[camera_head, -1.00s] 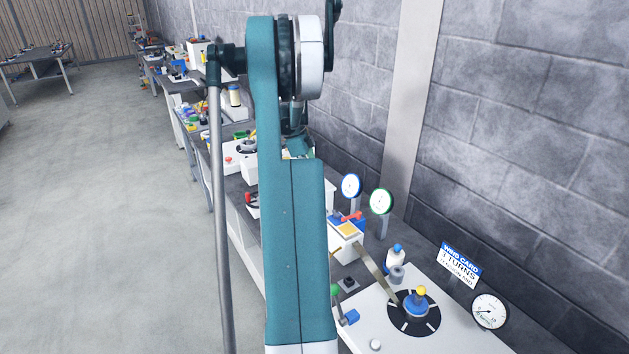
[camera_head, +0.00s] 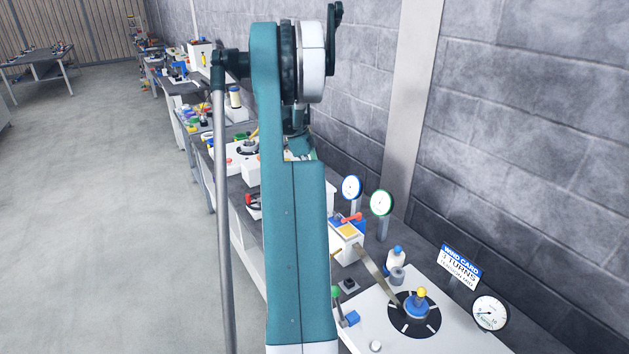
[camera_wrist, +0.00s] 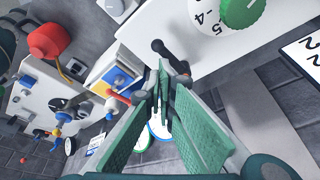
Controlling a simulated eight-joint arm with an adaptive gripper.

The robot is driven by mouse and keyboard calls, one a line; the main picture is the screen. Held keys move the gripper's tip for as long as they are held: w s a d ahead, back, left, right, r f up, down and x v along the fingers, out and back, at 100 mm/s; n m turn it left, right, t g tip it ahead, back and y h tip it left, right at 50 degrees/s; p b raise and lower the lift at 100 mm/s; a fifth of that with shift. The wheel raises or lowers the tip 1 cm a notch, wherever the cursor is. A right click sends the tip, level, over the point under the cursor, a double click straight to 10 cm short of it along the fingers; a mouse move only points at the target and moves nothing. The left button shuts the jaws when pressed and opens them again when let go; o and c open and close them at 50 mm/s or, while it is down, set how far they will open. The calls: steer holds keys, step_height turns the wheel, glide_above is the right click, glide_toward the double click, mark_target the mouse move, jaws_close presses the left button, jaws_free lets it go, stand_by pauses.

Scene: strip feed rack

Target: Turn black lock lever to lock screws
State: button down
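In the wrist view, a black lever (camera_wrist: 171,56) with a rounded end sticks out beside the edge of a white panel, just beyond my fingertips. My gripper (camera_wrist: 163,88) points toward it, with its two green ribbed finger pads apart and a gap between them. Nothing is visibly held. I cannot tell whether a finger touches the lever, as its lower end is partly hidden by the right finger. No screws can be made out. In the head view, my own arm covers the gripper and the lever.
A green dial (camera_wrist: 243,8) sits on the white panel. In the head view, two gauges (camera_head: 352,187) (camera_head: 381,202) and a black disc (camera_head: 414,323) stand right of my arm.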

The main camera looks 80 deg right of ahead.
steer(key=shift+s, duration=0.1)
stand_by(0.5)
steer(key=shift+s+a+r, duration=0.45)
steer(key=shift+s+r, duration=0.1)
steer(key=s+d+p+v, duration=0.1)
steer(key=s+v, duration=0.1)
steer(key=v, duration=0.8)
steer(key=shift+r, duration=0.55)
steer(key=shift+d, duration=0.15)
